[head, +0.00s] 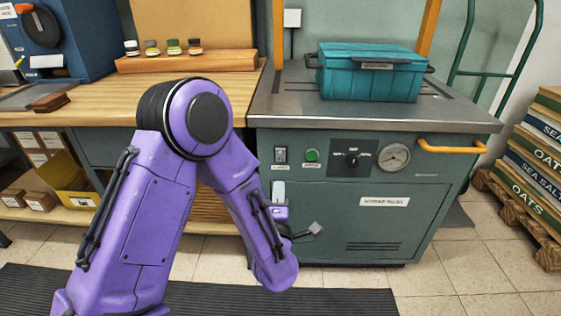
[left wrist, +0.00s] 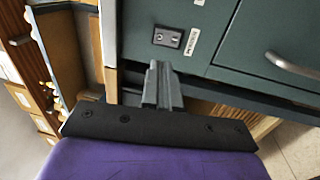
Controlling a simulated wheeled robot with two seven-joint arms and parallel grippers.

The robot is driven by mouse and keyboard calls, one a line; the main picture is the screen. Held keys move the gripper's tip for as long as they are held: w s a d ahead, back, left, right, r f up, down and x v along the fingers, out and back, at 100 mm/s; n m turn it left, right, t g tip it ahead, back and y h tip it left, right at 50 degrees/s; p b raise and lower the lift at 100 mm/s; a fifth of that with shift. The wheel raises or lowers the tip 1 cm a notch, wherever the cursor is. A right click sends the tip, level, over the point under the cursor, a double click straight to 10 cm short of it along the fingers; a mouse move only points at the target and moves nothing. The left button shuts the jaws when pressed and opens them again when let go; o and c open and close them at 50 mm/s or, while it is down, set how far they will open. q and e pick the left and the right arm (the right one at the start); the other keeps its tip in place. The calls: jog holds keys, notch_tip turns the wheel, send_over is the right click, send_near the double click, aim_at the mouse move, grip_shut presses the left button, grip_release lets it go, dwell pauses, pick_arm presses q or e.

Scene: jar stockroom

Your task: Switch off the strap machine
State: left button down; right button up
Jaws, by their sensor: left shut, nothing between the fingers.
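The strap machine appears to be the green-grey cabinet (head: 430,195) with a steel top at the right of the head view. The small lettering is unreadable, and I cannot tell the switch or knob position. My left gripper (head: 317,229) is shut and empty, in front of the cabinet's lower left, below the controls. In the left wrist view, its closed fingers (left wrist: 158,80) point towards a dark front with a small labelled switch plate (left wrist: 167,37).
A teal crate (head: 370,82) stands on the steel top. A yellow handle (head: 450,146) sticks out at the front right. The wooden bench (head: 80,105) adjoins on the left; sacks (head: 535,150) on a pallet stand at right. Floor in front is clear, with a black mat (head: 340,300).

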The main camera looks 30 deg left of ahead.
aim_at(281, 152)
pick_arm(q)
jog(key=x, duration=1.2)
jog(key=shift+a+b, duration=0.1)
jog(key=shift+b, duration=0.3)
jog(key=shift+w+a+r+g+p, duration=0.15)
jog(key=shift+r+p, duration=0.15)
jog(key=shift+p, duration=0.35)
jog(key=shift+s+r+g+p, duration=0.15)
jog(key=shift+r+p, duration=0.15)
jog(key=shift+p, duration=0.3)
jog(key=shift+w+f+b, duration=0.1)
jog(key=shift+f+b, duration=0.2)
jog(key=shift+f, duration=0.1)
jog(key=r+p+v, duration=0.1)
jog(key=r+v, duration=0.2)
jog(key=v, duration=1)
jog(key=shift+s+d+p, duration=0.3)
jog(key=shift+s, duration=0.15)
